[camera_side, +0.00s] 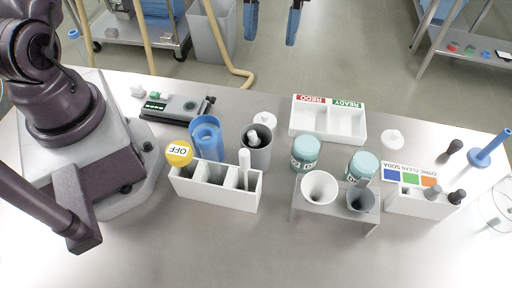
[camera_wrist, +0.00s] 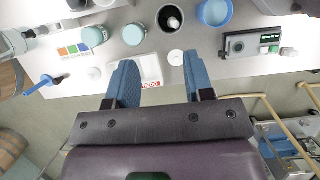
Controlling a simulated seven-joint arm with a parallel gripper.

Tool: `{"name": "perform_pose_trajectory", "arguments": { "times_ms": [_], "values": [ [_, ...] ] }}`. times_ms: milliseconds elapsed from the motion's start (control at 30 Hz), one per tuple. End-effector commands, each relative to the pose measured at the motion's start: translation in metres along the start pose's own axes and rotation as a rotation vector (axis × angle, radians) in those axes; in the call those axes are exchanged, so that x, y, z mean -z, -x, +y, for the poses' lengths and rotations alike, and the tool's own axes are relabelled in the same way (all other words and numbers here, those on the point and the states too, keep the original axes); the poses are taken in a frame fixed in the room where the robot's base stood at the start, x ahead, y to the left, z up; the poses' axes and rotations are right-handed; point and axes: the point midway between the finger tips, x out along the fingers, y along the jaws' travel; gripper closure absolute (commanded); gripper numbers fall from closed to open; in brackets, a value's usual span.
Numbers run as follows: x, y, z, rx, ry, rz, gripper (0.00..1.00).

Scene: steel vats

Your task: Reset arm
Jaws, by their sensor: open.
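My gripper (camera_side: 271,38) shows only as two blue fingers at the top edge of the side view, set wide apart with nothing between them. In the wrist view my gripper (camera_wrist: 158,80) is also open and empty, beyond the table's edge near the REDO/READY tray (camera_wrist: 151,72). That white two-part tray (camera_side: 329,138) looks empty in the side view.
A white three-part holder (camera_side: 216,196) carries a yellow OFF-capped item (camera_side: 179,153). Blue (camera_side: 207,136) and grey (camera_side: 257,157) cups stand behind it. Two teal-lidded jars stand by a funnel stand (camera_side: 337,214). A scale (camera_side: 180,107) sits near my base. The front table is clear.

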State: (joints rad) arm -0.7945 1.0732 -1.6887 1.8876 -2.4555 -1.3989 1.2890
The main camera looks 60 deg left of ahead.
Motion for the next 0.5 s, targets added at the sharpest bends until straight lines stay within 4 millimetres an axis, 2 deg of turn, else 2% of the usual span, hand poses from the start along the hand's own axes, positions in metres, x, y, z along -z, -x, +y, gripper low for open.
{"name": "perform_pose_trajectory", "arguments": {
  "times_ms": [367,433,500],
  "values": [
    [0.000,0.005,0.000,0.000,0.016,0.000,0.52],
    [-0.001,0.006,0.008,-0.047,0.063,-0.007,0.52],
    [0.003,0.006,0.025,-0.152,0.116,0.015,0.52]
  ]
}}
